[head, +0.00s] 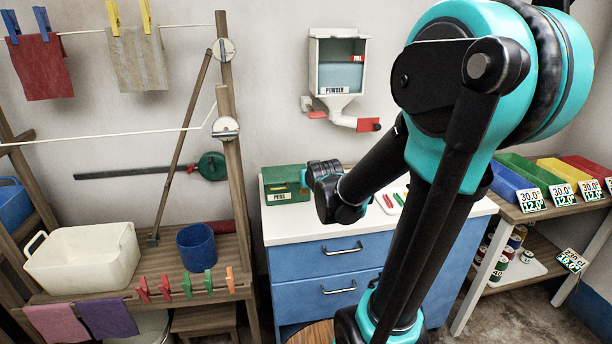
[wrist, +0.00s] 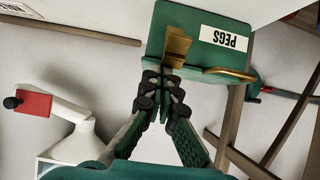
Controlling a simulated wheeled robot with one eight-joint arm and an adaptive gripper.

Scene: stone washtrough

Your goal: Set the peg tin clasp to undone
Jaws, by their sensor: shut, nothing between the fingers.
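The green peg tin (head: 284,178) stands on the white counter top at its left end, with a white PEGS label on its front. In the wrist view the tin (wrist: 205,22) shows upside down, with a brass clasp (wrist: 178,44) at its edge and a brass handle (wrist: 230,75) to the right. My gripper (wrist: 164,78) is shut and empty, its fingertips right at the clasp's end. I cannot tell whether they touch it, or whether the clasp is done up. In the head view my wrist hides the tin's right side and most of the gripper.
A powder dispenser (head: 338,65) with a red-handled spout hangs on the wall above the counter. A white tray (head: 390,208) with coloured pegs lies right of my wrist. A wooden rack (head: 232,140) stands left, with a blue bucket (head: 197,247). Coloured bins (head: 525,175) fill the right shelf.

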